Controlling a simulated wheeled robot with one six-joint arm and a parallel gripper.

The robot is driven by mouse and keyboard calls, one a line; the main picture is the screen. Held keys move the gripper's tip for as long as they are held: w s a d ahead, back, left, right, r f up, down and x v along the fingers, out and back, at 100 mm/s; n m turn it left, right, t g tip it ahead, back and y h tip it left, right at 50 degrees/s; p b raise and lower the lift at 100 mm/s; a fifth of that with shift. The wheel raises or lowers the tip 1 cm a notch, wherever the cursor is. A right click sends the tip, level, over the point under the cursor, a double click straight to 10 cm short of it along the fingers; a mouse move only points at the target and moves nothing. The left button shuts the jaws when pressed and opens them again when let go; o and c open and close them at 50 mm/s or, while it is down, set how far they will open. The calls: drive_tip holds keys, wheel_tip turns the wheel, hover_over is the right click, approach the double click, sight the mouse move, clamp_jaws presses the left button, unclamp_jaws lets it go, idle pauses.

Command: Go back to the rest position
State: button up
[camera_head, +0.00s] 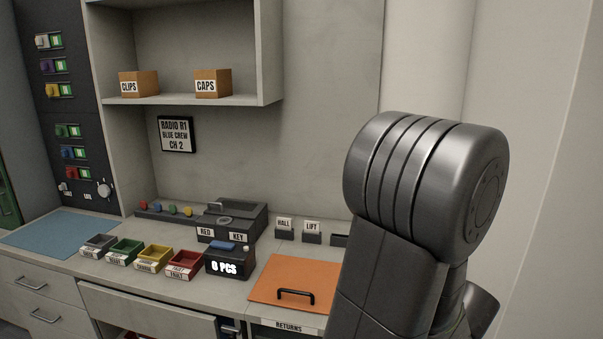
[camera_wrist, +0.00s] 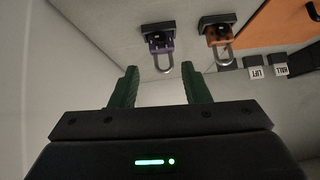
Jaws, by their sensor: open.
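My gripper (camera_wrist: 160,80) shows in the wrist view with its two green fingers spread apart and nothing between them. A purple padlock-shaped item with a metal loop (camera_wrist: 160,45) appears just beyond the fingertips, apart from them as far as I can tell. An orange one with a similar loop (camera_wrist: 215,36) is to its right. Each sits at a dark holder. In the head view my arm is raised at the right, and my gripper is hidden there.
The counter holds an orange panel with a black handle (camera_head: 296,277), a dark "6 PCS" box (camera_head: 231,266), several small coloured bins and a black "RED KEY" unit (camera_head: 228,232). HALL (camera_head: 284,229) and LIFT (camera_head: 312,232) blocks stand behind. A shelf (camera_head: 185,99) carries CLIPS and CAPS boxes.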

drive_tip(key=b+x, duration=0.7)
drive_tip(key=x, duration=0.6)
drive_tip(key=shift+f, duration=0.2)
drive_tip(key=shift+w+a+h+b, duration=0.1)
drive_tip(key=shift+w+h+b, duration=0.05)
drive_tip(key=shift+h+b, duration=0.2)
drive_tip(key=shift+a+n+h+b, duration=0.15)
drive_tip(key=shift+n+h+b, duration=0.25)
drive_tip(key=shift+b, duration=0.5)
drive_tip(key=b, duration=0.2)
drive_tip(key=shift+h+b, duration=0.3)
drive_tip(key=shift+h, duration=0.05)
drive_tip(key=shift+n+b, duration=0.3)
drive_tip(key=shift+b, duration=0.1)
drive_tip(key=h+b, duration=0.1)
drive_tip(key=b, duration=0.2)
drive_tip(key=n+h+b, duration=0.1)
drive_tip(key=b, duration=0.3)
drive_tip(key=shift+a+g, duration=0.25)
drive_tip(key=shift+g, duration=0.05)
